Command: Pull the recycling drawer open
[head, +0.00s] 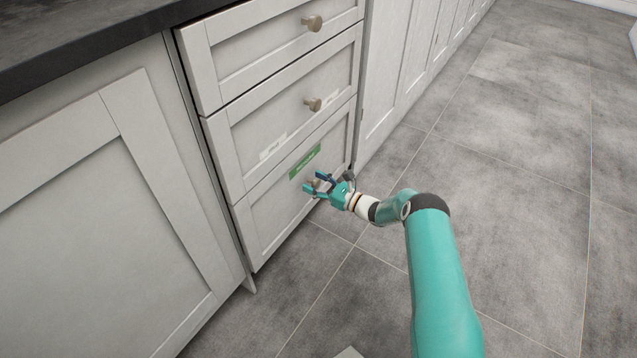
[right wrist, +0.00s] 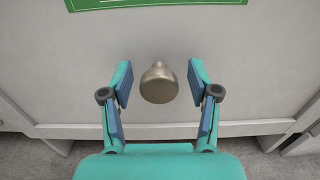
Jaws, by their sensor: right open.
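The recycling drawer (head: 273,215) is the lowest of three drawers in a white cabinet, and its front is flush with the cabinet. A green label (head: 305,161) is on its front; the label's lower edge shows in the right wrist view (right wrist: 150,3). The drawer's round metal knob (right wrist: 159,83) lies between the fingers of my right gripper (right wrist: 160,84). The fingers are open, with a gap on each side of the knob. In the head view my right gripper (head: 312,188) is at the drawer front and partly hides the knob. My left gripper is not in view.
The middle drawer (head: 248,133) and top drawer (head: 262,45) are closed, with knobs on their fronts. A cabinet door (head: 90,215) is at left below a dark countertop (head: 80,35). The grey tiled floor (head: 520,200) is clear.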

